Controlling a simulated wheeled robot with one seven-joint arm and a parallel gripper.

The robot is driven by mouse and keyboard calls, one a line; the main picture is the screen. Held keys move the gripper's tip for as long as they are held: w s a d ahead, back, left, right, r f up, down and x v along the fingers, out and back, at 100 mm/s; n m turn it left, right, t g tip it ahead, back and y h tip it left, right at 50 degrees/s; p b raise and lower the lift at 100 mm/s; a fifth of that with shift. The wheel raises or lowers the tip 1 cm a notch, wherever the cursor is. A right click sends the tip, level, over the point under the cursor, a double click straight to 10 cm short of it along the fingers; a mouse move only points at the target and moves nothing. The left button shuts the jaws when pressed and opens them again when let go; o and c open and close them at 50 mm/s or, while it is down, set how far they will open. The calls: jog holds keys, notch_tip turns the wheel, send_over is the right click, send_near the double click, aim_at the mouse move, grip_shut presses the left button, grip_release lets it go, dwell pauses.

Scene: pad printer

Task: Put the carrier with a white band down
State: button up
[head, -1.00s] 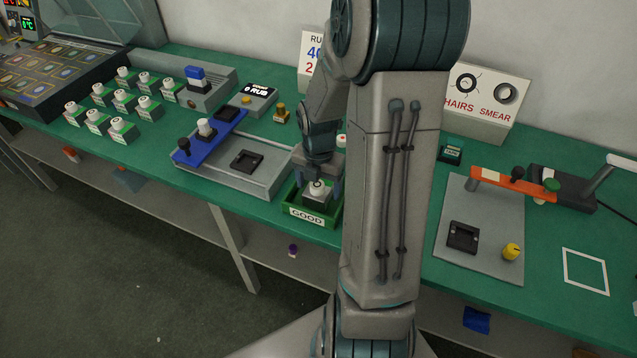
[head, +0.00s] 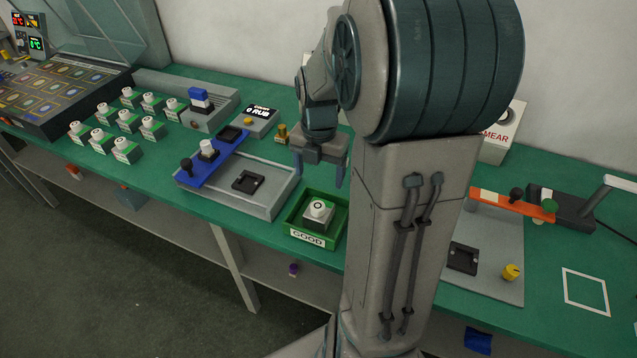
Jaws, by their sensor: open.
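The carrier (head: 319,212), a pale grey block with a white round top marked with a dark ring, sits upright inside the green tray (head: 307,239) labelled GOOD. Whether it bears a white band is too small to tell. My gripper (head: 319,170) is open and empty. It hangs above and behind the carrier, clear of it, with its fingers pointing down.
The blue-armed rubbing fixture (head: 264,199) stands just left of the tray. Several carriers with green bands (head: 126,154) stand further left. My arm hides the bench right of the tray. A grey plate with an orange bar (head: 511,204) lies beyond it.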

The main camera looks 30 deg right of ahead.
jog(key=s+a+r+m+t, duration=0.1)
jog(key=s+a+r+m, duration=0.2)
jog(key=m, duration=1)
jog(key=s+a+r+m+t, duration=0.2)
jog(key=s+a+m, duration=0.7)
jog(key=m, duration=0.3)
jog(key=shift+s+r+m, duration=0.15)
jog(key=shift+r+m, duration=0.25)
